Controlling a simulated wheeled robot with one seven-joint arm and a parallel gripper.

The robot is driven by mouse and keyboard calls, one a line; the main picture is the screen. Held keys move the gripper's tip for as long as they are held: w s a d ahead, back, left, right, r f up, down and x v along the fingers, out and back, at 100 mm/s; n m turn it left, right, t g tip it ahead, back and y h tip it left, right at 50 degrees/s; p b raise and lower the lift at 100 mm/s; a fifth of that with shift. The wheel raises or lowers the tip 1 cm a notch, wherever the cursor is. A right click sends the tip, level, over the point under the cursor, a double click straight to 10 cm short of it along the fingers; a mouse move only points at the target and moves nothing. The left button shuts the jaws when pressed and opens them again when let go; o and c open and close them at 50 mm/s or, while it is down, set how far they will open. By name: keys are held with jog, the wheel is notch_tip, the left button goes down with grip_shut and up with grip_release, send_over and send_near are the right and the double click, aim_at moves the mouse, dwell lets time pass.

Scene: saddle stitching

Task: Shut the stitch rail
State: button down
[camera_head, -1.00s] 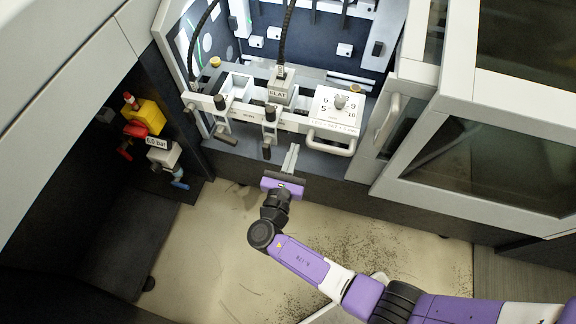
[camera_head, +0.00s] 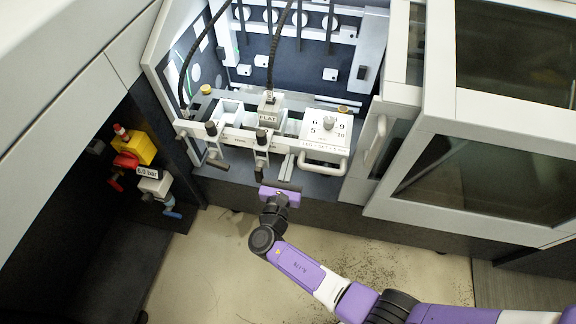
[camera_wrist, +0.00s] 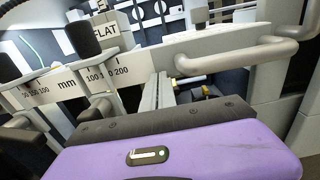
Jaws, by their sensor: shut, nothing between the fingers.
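The stitch rail is a white beam (camera_head: 238,138) with a millimetre scale, across the front of the machine bay. It also shows in the wrist view (camera_wrist: 135,64). A bent grey handle (camera_head: 323,168) is at its right end, large in the wrist view (camera_wrist: 235,56). Two dark-knobbed levers stand along it, and a block marked FLAT (camera_head: 268,117) sits behind. My gripper (camera_head: 286,160) is shut and empty, its fingers pointing at the beam left of the handle. They also show in the wrist view (camera_wrist: 162,86). I cannot tell whether they touch the beam.
A white dial plate (camera_head: 327,124) sits above the handle. A grey cabinet with dark windows (camera_head: 470,160) stands close on the right. A yellow and red valve unit (camera_head: 133,148) is at the left. Open floor (camera_head: 215,260) lies in front.

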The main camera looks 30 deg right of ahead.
aim_at(304, 108)
jog(key=b+x, duration=1)
jog(key=x, duration=1.1)
jog(key=shift+w+d+f, duration=0.1)
jog(key=shift+d+f, duration=0.1)
jog(key=shift+d, duration=0.15)
jog(key=shift+w+d, duration=0.2)
jog(key=shift+w+d+r, duration=0.1)
jog(key=shift+w+r, duration=0.05)
jog(key=shift+r, duration=0.15)
jog(key=shift+d, duration=0.15)
